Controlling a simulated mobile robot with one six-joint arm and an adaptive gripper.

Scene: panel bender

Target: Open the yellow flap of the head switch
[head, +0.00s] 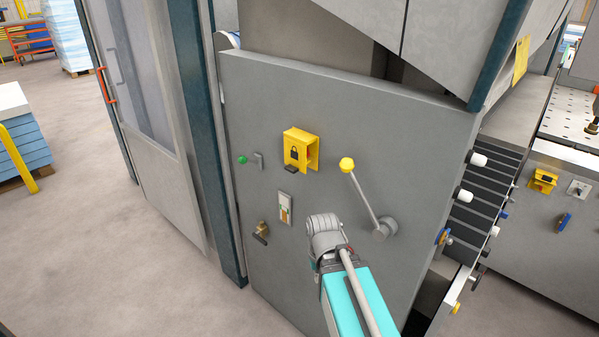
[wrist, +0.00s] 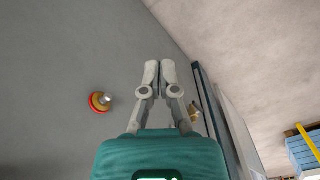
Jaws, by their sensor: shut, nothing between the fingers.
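A yellow switch housing (head: 297,149) with a black padlock symbol sits on the upper part of the grey panel in the head view. Its yellow front stands out from the panel, with a bit of red-orange showing at its open right side. A small dark tab is at its lower edge. My gripper (wrist: 160,70) shows in the wrist view with its two grey fingers side by side, shut and empty. In the head view my arm is below and to the right of the yellow housing, apart from it; the fingertips are hidden there. The housing is not visible in the wrist view.
A lever with a yellow ball (head: 347,165) is right of the housing. A green knob (head: 242,160), a small grey plate (head: 285,207) and a brass fitting (head: 261,232) are nearby. A red-and-yellow round key switch (wrist: 100,101) shows in the wrist view. Another yellow switch (head: 543,180) is far right.

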